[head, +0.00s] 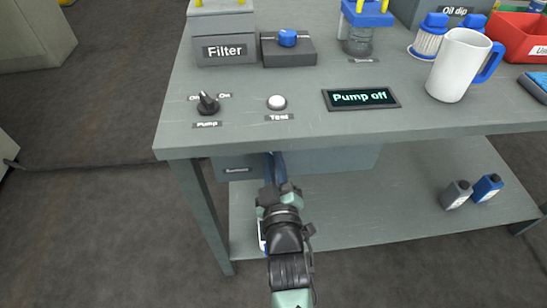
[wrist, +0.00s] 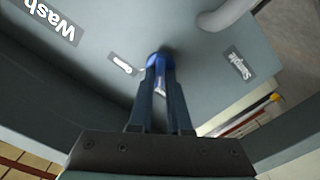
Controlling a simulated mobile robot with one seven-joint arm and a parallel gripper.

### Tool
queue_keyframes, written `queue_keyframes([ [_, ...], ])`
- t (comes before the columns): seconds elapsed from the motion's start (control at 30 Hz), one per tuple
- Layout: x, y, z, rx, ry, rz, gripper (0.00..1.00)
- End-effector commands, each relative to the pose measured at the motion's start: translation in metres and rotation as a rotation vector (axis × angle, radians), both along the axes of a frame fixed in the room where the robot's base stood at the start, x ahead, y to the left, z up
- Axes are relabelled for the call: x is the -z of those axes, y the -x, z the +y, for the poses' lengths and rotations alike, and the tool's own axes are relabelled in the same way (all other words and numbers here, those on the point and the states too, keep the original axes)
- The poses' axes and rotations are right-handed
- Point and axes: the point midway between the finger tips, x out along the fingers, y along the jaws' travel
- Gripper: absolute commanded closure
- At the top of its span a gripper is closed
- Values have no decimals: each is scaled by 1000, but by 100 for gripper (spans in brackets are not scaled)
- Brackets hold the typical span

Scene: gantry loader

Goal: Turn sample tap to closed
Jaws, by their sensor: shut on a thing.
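My gripper (head: 274,160) reaches in under the front edge of the bench top, in front of a grey box below it. In the wrist view my gripper (wrist: 161,85) is shut on the blue sample tap (wrist: 159,57), which stands out from a grey face. The fingers hide much of the tap, so I cannot tell its exact turn. The tap is hidden in the head view.
The bench top (head: 300,128) lies close above my gripper. On it are a pump switch (head: 207,104), a white test button (head: 277,102), a display reading Pump off (head: 361,97) and a white mug (head: 458,65). Two small bottles stand on the lower shelf (head: 360,205). A grey pipe (wrist: 225,13) curves near the tap.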

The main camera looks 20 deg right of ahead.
Motion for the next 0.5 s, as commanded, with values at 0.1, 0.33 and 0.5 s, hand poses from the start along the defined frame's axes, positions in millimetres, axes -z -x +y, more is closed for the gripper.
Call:
queue_keyframes([
  [0.1,2,1,0,0,3,4,100],
  [0.33,1,0,0,0,1,3,54],
  [0.5,1,0,0,0,1,2,54],
])
